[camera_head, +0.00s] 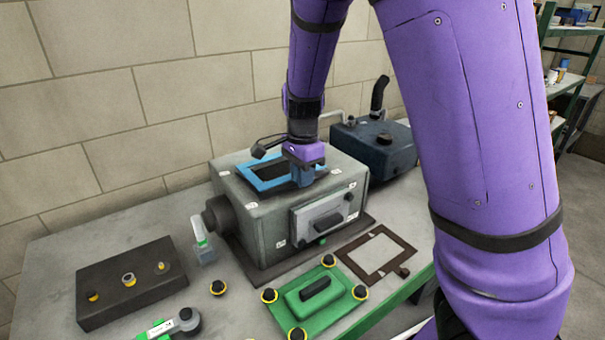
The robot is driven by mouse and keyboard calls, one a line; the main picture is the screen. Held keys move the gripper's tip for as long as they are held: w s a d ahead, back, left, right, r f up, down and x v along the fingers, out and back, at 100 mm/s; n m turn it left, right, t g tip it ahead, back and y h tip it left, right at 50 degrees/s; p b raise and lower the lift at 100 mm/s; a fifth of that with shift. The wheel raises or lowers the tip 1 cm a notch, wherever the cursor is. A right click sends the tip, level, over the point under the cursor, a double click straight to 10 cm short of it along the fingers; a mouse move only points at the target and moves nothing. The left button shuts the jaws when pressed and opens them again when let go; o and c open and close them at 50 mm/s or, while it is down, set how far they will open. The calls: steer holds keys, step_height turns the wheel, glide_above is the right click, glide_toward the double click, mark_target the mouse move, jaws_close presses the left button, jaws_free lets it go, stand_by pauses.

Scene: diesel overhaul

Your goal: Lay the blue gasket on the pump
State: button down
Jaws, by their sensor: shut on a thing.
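The blue gasket (262,186) is a flat rectangular frame over the top of the grey box-shaped pump (267,218). Dark surface shows through the gasket's opening. My gripper (301,178) points down and is shut on the gasket at its right side. The gasket looks level and very close to the pump's top; I cannot tell whether it touches. My gripper and wrist hide part of the gasket's right end and of the pump top behind it.
A brown gasket frame (349,263) and a green cover (344,304) with yellow-ringed knobs lie in front of the pump. A small bottle (205,253) and dark block (130,292) stand left. A dark blue tank (395,153) stands behind right.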

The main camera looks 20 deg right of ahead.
steer(key=shift+f, duration=0.75)
stand_by(0.6)
steer(key=c, duration=1)
jaws_free()
step_height(320, 180, up, 11)
steer(key=shift+f, duration=0.1)
